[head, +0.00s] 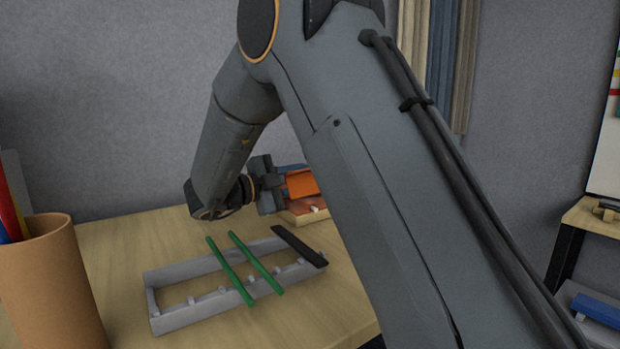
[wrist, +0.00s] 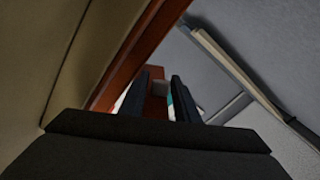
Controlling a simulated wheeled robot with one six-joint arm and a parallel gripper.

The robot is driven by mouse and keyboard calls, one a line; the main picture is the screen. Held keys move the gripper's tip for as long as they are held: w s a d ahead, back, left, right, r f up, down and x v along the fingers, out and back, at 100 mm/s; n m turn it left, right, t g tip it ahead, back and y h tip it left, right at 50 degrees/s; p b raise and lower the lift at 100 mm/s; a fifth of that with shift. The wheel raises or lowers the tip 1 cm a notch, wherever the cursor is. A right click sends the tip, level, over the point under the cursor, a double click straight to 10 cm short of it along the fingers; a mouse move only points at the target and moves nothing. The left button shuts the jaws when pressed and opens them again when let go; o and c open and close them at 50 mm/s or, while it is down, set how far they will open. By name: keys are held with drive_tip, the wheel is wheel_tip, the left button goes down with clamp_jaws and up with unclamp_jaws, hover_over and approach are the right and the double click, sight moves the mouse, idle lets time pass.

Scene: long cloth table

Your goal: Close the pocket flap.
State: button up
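My gripper (head: 282,188) is low over the far part of the table, beside an orange panel (head: 302,182) that stands tilted above a reddish-brown and tan base (head: 306,213). I cannot tell for sure whether the orange panel is the pocket flap. My arm hides the right side of this object. In the wrist view the two dark fingers (wrist: 163,90) are apart, with a small grey patch and a reddish-brown surface showing between them. A reddish-brown strip (wrist: 122,60) runs along a large tan surface (wrist: 65,55) at the left. Contact with the fingers cannot be made out.
A grey rack (head: 180,318) with two green sticks (head: 230,270) and a black bar (head: 299,246) across it lies in front of the gripper. A brown cup (head: 50,285) with pens stands at the left. The wood-coloured table (head: 130,240) is bare between cup and rack.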

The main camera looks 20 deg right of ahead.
drive_tip(key=shift+d, duration=0.15)
drive_tip(key=shift+c, duration=0.3)
clamp_jaws()
